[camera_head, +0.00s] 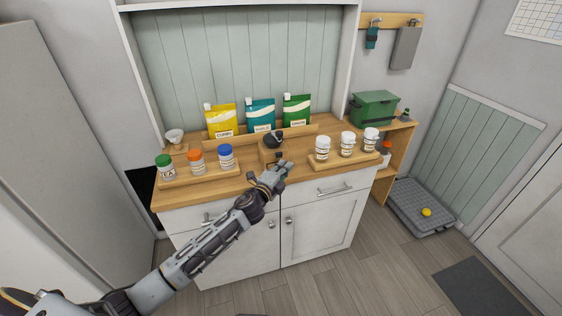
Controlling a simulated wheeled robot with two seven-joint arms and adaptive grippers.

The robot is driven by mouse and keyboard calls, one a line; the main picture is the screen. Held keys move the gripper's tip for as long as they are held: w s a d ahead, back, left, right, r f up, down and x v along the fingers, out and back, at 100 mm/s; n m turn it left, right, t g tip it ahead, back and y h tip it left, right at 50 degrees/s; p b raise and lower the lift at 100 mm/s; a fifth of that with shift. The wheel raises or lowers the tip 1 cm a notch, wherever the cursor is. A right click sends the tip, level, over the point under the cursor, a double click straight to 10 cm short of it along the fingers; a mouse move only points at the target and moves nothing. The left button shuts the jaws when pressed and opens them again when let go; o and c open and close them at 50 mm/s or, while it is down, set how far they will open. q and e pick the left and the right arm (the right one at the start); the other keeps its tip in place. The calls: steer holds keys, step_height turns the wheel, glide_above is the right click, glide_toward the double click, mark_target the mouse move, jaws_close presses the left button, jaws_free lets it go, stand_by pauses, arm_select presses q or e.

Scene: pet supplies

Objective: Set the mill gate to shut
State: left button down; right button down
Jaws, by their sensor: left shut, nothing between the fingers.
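The mill (272,141) stands at the middle of the wooden counter, with a dark round top and a wooden body. Its gate is too small and partly covered to read its setting. My left arm reaches in from the lower left. My left gripper (285,166) is shut and empty at the front of the mill, just right of its lower body. I cannot tell whether the fingertips touch it. My right gripper is not in view.
Colour-lidded jars (197,163) stand on a board left of the mill, and white-lidded jars (347,145) on a board to its right. Yellow (221,121), teal (261,116) and green (296,110) pouches stand behind. A small white cup (175,136) is at the back left.

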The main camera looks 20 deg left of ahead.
mark_target(279, 155)
arm_select(q)
steer(key=shift+w+a, duration=1.05)
steer(key=shift+w, duration=0.3)
steer(key=shift+w, duration=0.1)
